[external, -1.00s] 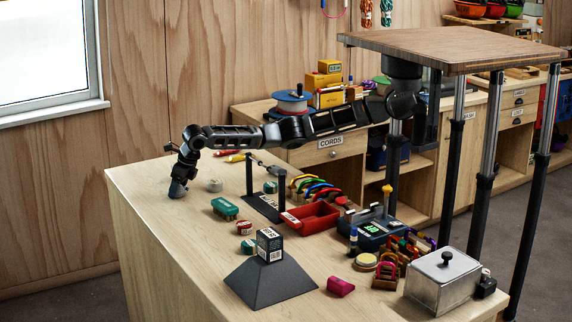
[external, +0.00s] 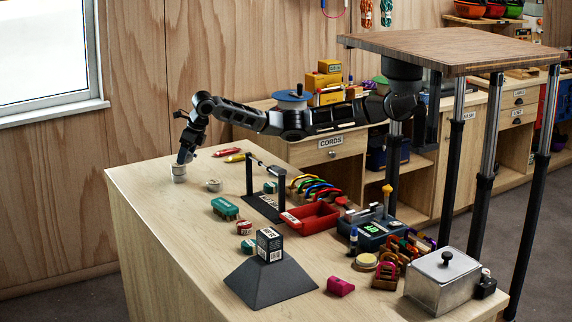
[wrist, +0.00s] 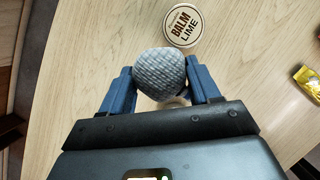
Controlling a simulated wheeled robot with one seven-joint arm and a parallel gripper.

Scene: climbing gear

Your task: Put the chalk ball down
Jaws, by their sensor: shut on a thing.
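The chalk ball (wrist: 160,72) is grey with a woven surface. In the wrist view it sits between the two blue fingers of my gripper (wrist: 160,82), which is shut on it. In the external view my gripper (external: 184,158) points down near the table's far left corner.
A round balm tin (wrist: 183,23) lies close by, right of my gripper in the external view (external: 213,185). Red and yellow pieces (external: 230,153) lie farther back. Bare wood lies around the left edge.

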